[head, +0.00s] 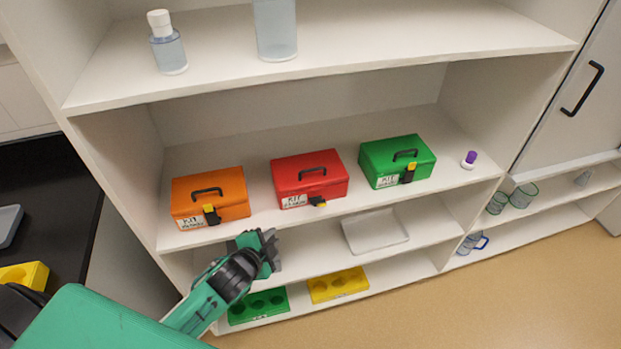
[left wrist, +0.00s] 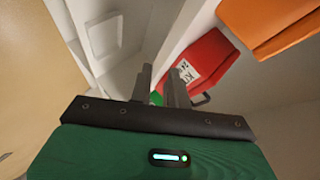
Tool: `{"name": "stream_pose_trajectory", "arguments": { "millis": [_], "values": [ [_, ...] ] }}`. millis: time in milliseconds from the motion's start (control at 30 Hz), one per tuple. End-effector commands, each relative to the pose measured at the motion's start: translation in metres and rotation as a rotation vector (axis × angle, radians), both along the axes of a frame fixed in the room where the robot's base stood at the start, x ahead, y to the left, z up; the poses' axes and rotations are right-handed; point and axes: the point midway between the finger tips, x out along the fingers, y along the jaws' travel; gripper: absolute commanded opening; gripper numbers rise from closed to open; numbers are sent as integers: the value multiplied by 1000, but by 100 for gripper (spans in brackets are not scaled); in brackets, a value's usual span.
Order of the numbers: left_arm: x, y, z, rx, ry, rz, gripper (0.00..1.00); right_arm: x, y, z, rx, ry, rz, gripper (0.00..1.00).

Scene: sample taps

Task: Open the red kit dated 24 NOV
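The red kit (head: 310,180) stands on the middle shelf between an orange kit (head: 210,197) and a green kit (head: 397,161). Its lid looks shut, with a black handle on top. Its yellow and black latch (head: 318,202) is at the front and seems to stick outward. In the left wrist view the red kit (left wrist: 207,62) shows a white label reading KIT and 24; the rest is unclear. My left gripper (head: 272,251) is below and left of the red kit, in front of the shelf edge, apart from it. Its fingers (left wrist: 160,84) are parted and empty. My right gripper is not in view.
A purple-capped vial (head: 469,160) stands right of the green kit. Bottles (head: 168,45) are on the upper shelf. A white tray (head: 375,231) and yellow (head: 338,286) and green (head: 258,306) holders are below. The middle shelf's front edge lies near my gripper.

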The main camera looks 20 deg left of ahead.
Motion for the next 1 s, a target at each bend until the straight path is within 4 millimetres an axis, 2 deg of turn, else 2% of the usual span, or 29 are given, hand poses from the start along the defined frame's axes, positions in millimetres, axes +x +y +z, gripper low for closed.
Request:
{"name": "stream_pose_trajectory", "arguments": {
  "millis": [100,167,300,567,1000],
  "values": [
    [3,-10,59,80,-127,-77,18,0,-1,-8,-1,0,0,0],
    [13,-15,89,171,-231,-152,18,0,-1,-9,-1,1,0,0],
    [26,-21,108,284,-344,-246,18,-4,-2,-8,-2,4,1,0],
    [43,-26,116,336,-398,-286,18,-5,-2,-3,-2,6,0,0],
    [119,-42,104,332,-395,-284,18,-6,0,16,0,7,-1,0]
  ]
}}
